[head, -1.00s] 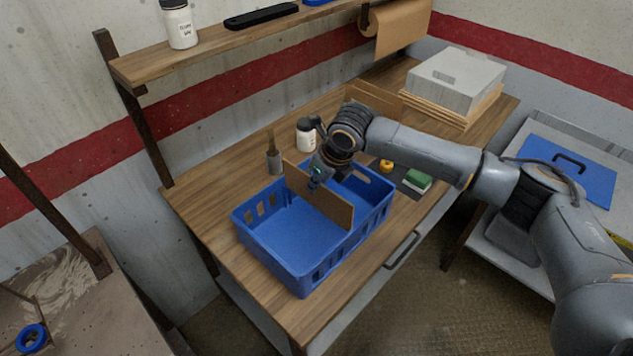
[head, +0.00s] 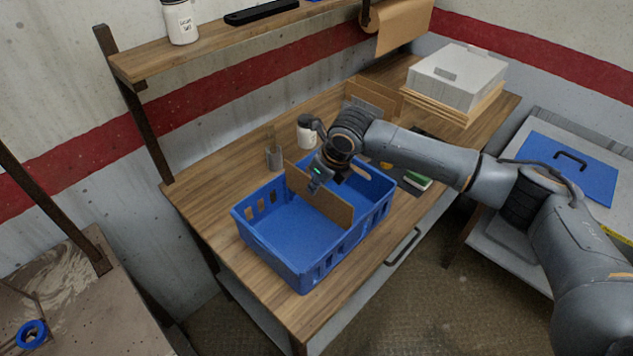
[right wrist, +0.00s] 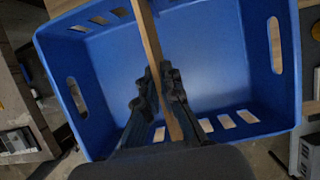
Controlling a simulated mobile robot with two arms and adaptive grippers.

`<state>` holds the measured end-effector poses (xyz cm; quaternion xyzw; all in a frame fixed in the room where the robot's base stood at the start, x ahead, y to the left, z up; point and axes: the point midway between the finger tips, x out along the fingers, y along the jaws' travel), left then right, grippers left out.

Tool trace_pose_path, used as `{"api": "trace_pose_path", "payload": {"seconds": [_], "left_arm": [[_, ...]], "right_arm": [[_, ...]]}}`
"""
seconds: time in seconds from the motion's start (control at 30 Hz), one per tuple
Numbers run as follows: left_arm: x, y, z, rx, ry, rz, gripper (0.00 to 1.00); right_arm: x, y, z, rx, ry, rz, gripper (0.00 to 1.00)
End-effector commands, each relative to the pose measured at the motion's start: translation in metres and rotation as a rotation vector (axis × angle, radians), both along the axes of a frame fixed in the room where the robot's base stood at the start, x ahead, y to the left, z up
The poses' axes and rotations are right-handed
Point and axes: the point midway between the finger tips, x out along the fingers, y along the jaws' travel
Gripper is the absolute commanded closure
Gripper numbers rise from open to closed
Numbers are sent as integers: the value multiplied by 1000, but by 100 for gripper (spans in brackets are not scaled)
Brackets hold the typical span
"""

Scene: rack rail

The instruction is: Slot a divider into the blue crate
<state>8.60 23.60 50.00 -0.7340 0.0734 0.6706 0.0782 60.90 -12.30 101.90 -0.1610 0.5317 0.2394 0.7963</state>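The blue crate (head: 268,262) stands on the wooden bench, open side up. A thin brown divider (head: 330,207) stands on edge across the crate's width, near its middle. Its top edge is above the rim; I cannot tell if its ends sit in slots. My right gripper (head: 315,188) is at the divider's upper edge. In the right wrist view, the gripper's fingers (right wrist: 160,95) close on both faces of the divider (right wrist: 150,45), with the blue crate (right wrist: 252,132) around it. My left gripper is not in view.
A white bottle (head: 306,134) and a grey cup (head: 274,158) stand behind the crate. A green-topped block (head: 417,180) lies right of it. A white box (head: 457,78) sits on boards at the back right. A shelf (head: 215,45) runs above. Bench left of the crate is clear.

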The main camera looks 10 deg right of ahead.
Motion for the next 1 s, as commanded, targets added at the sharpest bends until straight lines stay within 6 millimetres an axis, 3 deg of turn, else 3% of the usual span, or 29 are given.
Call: {"api": "trace_pose_path", "payload": {"seconds": [1.0], "left_arm": [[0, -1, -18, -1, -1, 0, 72]], "right_arm": [[0, 0, -42, 1, 1, 0, 100]]}}
